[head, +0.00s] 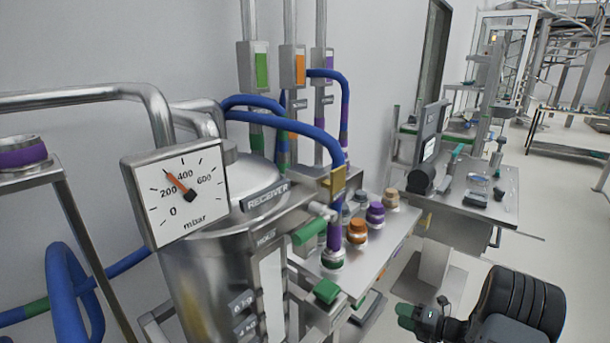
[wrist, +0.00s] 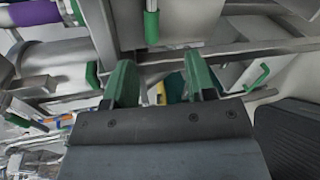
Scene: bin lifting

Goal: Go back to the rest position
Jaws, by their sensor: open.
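My gripper (wrist: 160,80) shows in the wrist view with its two green fingers apart and nothing between them. In the head view my gripper (head: 405,316) is at the bottom right of centre, its green fingertips pointing left, apart from the bench. My black ribbed arm is beside it at the bottom right. In the wrist view a green-sleeved handle (wrist: 151,27) hangs from a metal frame beyond the fingers; no contact shows.
A steel receiver vessel (head: 205,265) with a pressure gauge (head: 178,193) stands left. A steel bench (head: 385,240) with coloured capped fittings is in the middle. Blue hoses (head: 290,118) arch above it. Another workstation (head: 470,205) stands behind. Open floor (head: 565,220) lies to the right.

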